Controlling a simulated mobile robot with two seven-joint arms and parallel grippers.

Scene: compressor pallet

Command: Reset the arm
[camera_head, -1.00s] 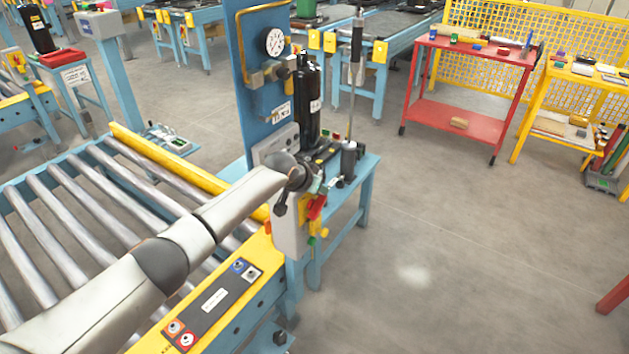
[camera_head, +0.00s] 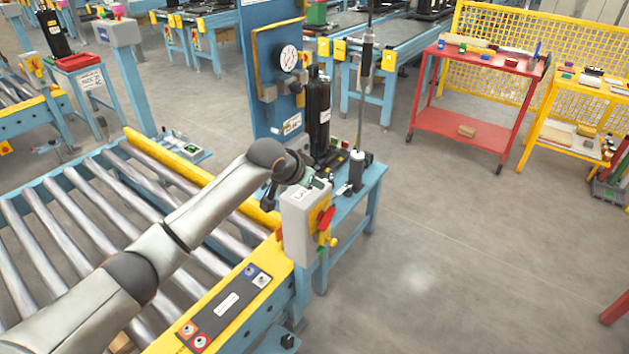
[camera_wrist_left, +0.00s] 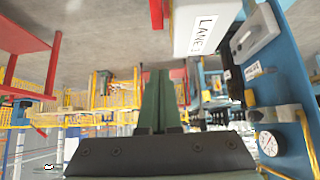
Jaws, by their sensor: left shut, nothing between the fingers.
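My left arm (camera_head: 205,205) reaches in from the lower left of the head view, over the roller conveyor (camera_head: 75,215). Its gripper (camera_head: 318,182) is small there, just above and behind the white box (camera_head: 303,225) on the conveyor's end. In the left wrist view the two dark green fingers (camera_wrist_left: 158,95) lie together, shut with nothing between them. The white box with its "LANE" label (camera_wrist_left: 205,35) shows to the right of the fingertips, apart from them. My right gripper is in neither view.
A blue stand (camera_head: 372,180) with a black cylinder (camera_head: 317,115) and a gauge (camera_head: 288,57) is close behind the gripper. A button panel (camera_head: 225,305) is on the yellow rail below the arm. A red cart (camera_head: 465,125) stands farther right. The floor (camera_head: 450,250) between is clear.

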